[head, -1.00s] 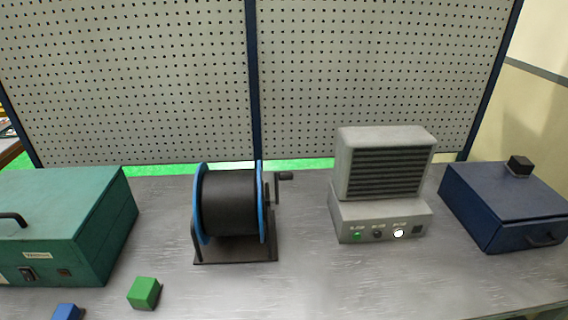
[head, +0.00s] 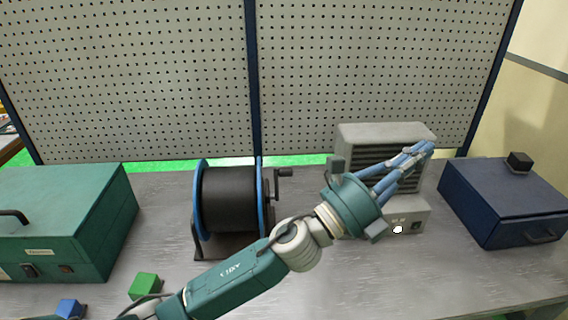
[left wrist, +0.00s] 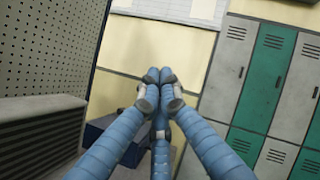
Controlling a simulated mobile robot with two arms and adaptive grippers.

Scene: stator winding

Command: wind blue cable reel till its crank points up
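The blue cable reel (head: 229,200) has blue side rims and a black wound drum, and stands on a dark base on the workbench. Its crank (head: 284,172) sticks out on the right side, with the dark grip near the height of the reel's top; its exact angle is hard to tell. My left gripper (head: 429,147) is to the right of the reel and crank, apart from them, in front of the grey vented device. Its blue fingers meet at the tips in the left wrist view (left wrist: 159,75), with nothing between them.
The grey vented device (head: 384,135) and a dark blue box (head: 510,205) stand at the right. A pegboard (head: 130,80) closes off the back.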

